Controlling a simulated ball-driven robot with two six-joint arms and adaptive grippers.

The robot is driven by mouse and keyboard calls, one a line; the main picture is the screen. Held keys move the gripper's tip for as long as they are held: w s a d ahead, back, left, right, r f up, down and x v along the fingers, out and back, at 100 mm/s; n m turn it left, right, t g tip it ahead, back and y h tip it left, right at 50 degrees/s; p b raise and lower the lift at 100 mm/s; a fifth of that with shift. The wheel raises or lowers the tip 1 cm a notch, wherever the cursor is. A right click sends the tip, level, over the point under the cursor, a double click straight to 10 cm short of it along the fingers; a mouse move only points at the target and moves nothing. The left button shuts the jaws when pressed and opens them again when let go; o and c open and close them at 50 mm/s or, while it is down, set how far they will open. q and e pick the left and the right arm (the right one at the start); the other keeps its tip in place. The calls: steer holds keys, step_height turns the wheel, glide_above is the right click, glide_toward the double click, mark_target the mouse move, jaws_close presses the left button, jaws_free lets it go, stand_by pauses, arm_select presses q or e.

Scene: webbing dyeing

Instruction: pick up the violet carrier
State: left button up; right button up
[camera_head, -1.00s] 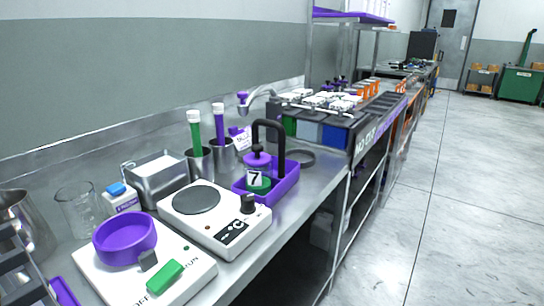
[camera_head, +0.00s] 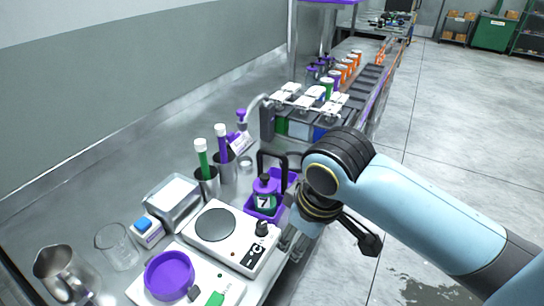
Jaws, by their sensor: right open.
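The violet carrier (camera_head: 284,184) is a small violet tray with a tall black arched handle (camera_head: 260,157). It stands on the metal bench, just behind the hot plate. It holds a violet-capped bottle labelled 7 (camera_head: 264,196) with green in it. My right gripper (camera_head: 330,236) is open and empty, at the bench's front edge to the right of the carrier. It points downward and appears apart from the handle. My right wrist hides part of the carrier's right side. My left gripper is not in view.
A white hot plate (camera_head: 232,237) stands in front of the carrier. A white device with a violet bowl (camera_head: 168,272), a beaker (camera_head: 117,246) and a steel jug (camera_head: 62,270) are nearer. Cups with green and violet tubes (camera_head: 222,142) stand behind left. A dye-tank row (camera_head: 300,125) lies beyond.

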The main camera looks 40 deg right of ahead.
steer(key=w+d+r+n+g+p, duration=0.1)
steer(key=w+d+r, duration=0.35)
steer(key=w, duration=0.45)
steer(key=n+g+p, duration=0.1)
steer(key=g, duration=0.1)
glide_toward(272, 154)
steer(key=shift+w+d+y, duration=0.1)
steer(key=shift+d+y, duration=0.2)
steer(key=shift+d, duration=0.3)
steer(key=shift+f, duration=0.2)
step_height(272, 154, down, 4)
steer(key=b, duration=0.2)
steer(key=shift+f+b, duration=0.25)
steer(key=shift+b, duration=0.15)
step_height(272, 154, down, 6)
steer(key=shift+r+p, duration=0.15)
steer(key=shift+p, duration=0.45)
jaws_close()
